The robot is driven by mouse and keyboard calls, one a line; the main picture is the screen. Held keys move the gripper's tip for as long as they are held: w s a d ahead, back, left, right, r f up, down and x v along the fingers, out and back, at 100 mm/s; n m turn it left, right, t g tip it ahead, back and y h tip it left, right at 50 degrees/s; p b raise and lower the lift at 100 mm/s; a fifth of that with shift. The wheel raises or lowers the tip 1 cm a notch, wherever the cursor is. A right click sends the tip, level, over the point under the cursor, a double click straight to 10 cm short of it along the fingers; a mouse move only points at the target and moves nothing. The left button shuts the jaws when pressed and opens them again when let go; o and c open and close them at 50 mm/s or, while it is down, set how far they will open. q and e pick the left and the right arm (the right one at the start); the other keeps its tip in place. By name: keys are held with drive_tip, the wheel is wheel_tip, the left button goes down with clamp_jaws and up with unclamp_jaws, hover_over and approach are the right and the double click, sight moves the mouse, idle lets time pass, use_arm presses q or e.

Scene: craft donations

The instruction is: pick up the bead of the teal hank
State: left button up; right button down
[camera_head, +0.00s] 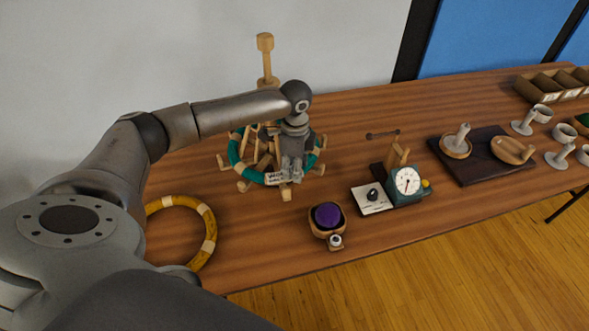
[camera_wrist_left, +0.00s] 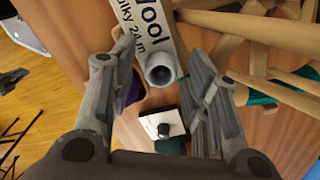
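The teal hank (camera_head: 237,152) is looped around a wooden swift (camera_head: 265,70) on the table; part of it shows at the right of the left wrist view (camera_wrist_left: 262,98). A white wool label (camera_wrist_left: 150,25) hangs at its near side, also seen in the head view (camera_head: 277,179). A grey round bead with a hollow end (camera_wrist_left: 160,70) sits against the label's lower end. My left gripper (camera_head: 291,172) is over the hank's near side. In the wrist view its fingers (camera_wrist_left: 162,58) are apart, one on each side of the bead, with gaps visible. My right gripper is not in view.
A yellow hank (camera_head: 208,225) lies at left. A wooden bowl with a purple ball (camera_head: 327,215) and a dial scale (camera_head: 407,182) beside a white card with a black knob (camera_head: 373,199) stand nearby. Swift arms and pegs surround the gripper. A dark board (camera_head: 480,174) is farther right.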

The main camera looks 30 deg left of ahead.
use_arm(q)
drive_tip(key=c, duration=0.4)
drive_tip(key=shift+r, duration=0.1)
drive_tip(key=shift+c, duration=0.2)
